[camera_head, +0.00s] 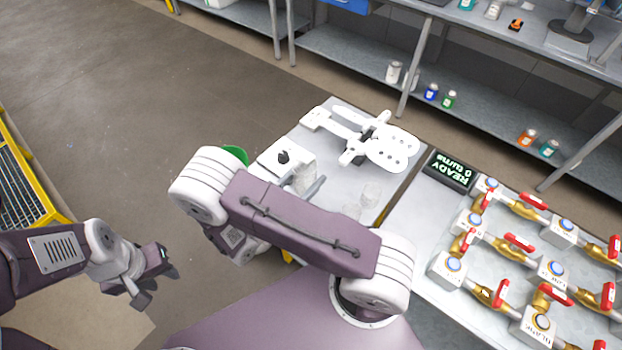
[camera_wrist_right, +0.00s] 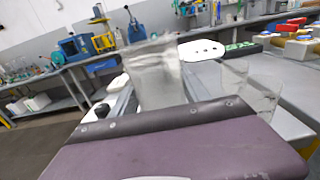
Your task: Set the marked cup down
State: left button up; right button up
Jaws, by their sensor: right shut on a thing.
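My right gripper (camera_wrist_right: 155,98) is shut on a clear cup (camera_wrist_right: 153,72), which looks upright in the right wrist view. In the head view the held cup (camera_head: 302,178) shows partly above my right forearm, which hides most of that gripper. Two more clear cups stand on the table; one (camera_wrist_right: 232,76) and another (camera_wrist_right: 260,97) show right of the held cup in the right wrist view. I cannot tell whether the held cup touches the table. My left gripper (camera_head: 160,277) is open and empty, over the floor at the left.
A white agitator device (camera_head: 385,145) with a holed plate stands on the grey table (camera_head: 345,115). A display (camera_head: 450,172) reads "READY 0 turns". Brass valves with red handles (camera_head: 520,242) fill the right bench. A yellow-framed rack (camera_head: 35,190) is at the left.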

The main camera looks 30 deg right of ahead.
jog(key=shift+w+d+f, duration=0.35)
jog(key=shift+w, duration=0.1)
notch_tip(320, 180, down, 3)
jog(key=shift+f, duration=0.55)
jog(key=shift+f, duration=0.15)
jog(key=o, duration=1.4)
